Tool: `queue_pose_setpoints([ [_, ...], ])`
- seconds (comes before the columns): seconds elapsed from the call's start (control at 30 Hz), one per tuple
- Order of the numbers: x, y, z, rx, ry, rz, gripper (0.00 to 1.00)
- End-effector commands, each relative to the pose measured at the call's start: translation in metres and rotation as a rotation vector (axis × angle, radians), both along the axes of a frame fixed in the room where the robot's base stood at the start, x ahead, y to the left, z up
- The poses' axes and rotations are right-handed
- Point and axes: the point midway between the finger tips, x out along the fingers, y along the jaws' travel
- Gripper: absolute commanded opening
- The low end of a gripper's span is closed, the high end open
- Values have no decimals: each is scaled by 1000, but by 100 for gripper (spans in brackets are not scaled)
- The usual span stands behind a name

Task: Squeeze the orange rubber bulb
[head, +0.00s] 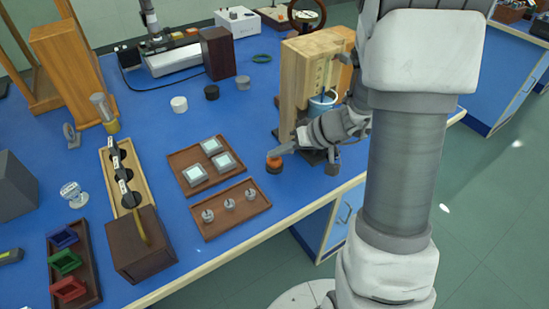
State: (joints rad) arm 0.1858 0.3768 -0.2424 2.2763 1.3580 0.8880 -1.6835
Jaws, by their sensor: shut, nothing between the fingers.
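The orange rubber bulb (274,162) sits low on a dark base on the blue bench, near the bench's front edge. My gripper (281,152) reaches in from the right, with its fingers pointing left and its tips just above the bulb. The fingers are shut with nothing held. Whether the tips touch the bulb cannot be told from this view. The bulb's top right is partly covered by the fingertips.
A wooden stand (305,75) with a blue cup (322,103) rises just behind my gripper. Left of the bulb lie a brown tray of metal pieces (261,205) and one of square tiles (176,160). Bare blue bench (245,125) lies behind the bulb.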

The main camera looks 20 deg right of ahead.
Motion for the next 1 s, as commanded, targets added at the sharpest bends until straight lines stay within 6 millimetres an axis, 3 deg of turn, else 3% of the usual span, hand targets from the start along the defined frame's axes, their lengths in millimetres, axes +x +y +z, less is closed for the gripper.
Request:
queue_pose_setpoints([
  [1.0,0,0,-9,0,0,0,0],
])
